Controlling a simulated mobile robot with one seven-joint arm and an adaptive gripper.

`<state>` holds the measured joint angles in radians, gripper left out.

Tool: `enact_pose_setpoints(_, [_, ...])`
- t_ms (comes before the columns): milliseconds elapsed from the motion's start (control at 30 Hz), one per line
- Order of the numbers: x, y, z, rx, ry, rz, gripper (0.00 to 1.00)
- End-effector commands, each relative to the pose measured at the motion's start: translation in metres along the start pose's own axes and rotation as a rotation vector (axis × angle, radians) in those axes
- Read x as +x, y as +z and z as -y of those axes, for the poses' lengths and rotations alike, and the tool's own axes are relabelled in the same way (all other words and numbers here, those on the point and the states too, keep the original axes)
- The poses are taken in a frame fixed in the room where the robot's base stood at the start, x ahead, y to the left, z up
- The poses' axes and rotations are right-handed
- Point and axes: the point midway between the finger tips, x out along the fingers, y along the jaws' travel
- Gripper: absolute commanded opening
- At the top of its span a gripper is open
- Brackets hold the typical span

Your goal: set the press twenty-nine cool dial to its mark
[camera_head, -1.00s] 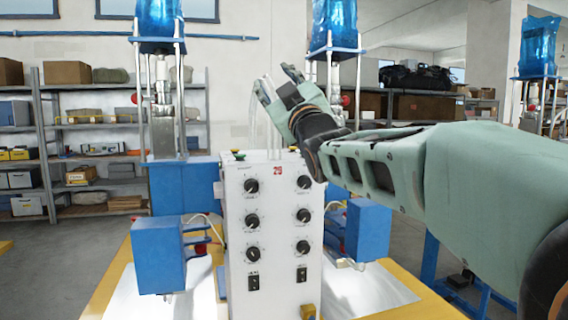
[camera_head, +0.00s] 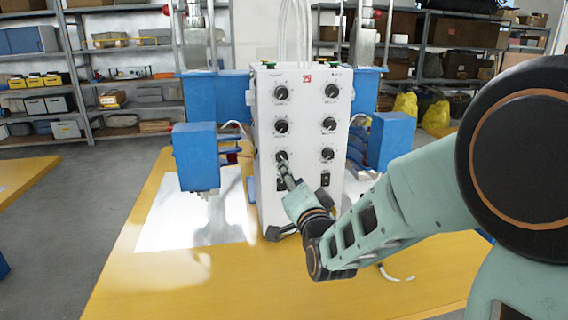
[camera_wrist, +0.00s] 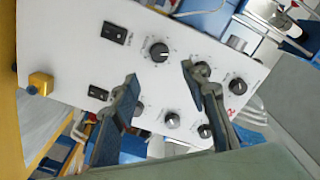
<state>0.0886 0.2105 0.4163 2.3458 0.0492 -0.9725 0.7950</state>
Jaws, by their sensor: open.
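The white press control panel (camera_head: 304,105), marked with a red 29, stands upright on the yellow table and carries two columns of black dials. Its small labels are too blurred to read, so I cannot tell which dial is the cool one or where its mark lies. My gripper (camera_head: 284,170) is in front of the lower left dial (camera_head: 281,156) and partly covers it. In the wrist view my gripper (camera_wrist: 160,71) has its fingers apart, and the lower left dial (camera_wrist: 160,52) shows between and just beyond the tips. I cannot tell whether they touch it.
Black switches (camera_wrist: 115,32) sit below the dials. Blue press units (camera_head: 196,156) flank the panel, with a white sheet (camera_head: 165,222) at the left. Shelves (camera_head: 125,75) stand behind.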

Motion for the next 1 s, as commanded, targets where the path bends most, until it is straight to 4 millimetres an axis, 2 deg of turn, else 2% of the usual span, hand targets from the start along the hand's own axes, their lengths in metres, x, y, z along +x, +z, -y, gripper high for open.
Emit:
enact_pose_setpoints(300, [0.057, 0.000, 0.000, -0.001, -0.001, 0.001, 0.41])
enact_pose_setpoints(500, [0.082, 0.001, 0.001, -0.003, -0.001, 0.001, 0.41])
enact_pose_setpoints(700, [0.093, 0.001, 0.001, -0.003, -0.001, 0.002, 0.41])
enact_pose_setpoints(1000, [0.094, 0.000, 0.000, -0.004, 0.000, 0.001, 0.39])
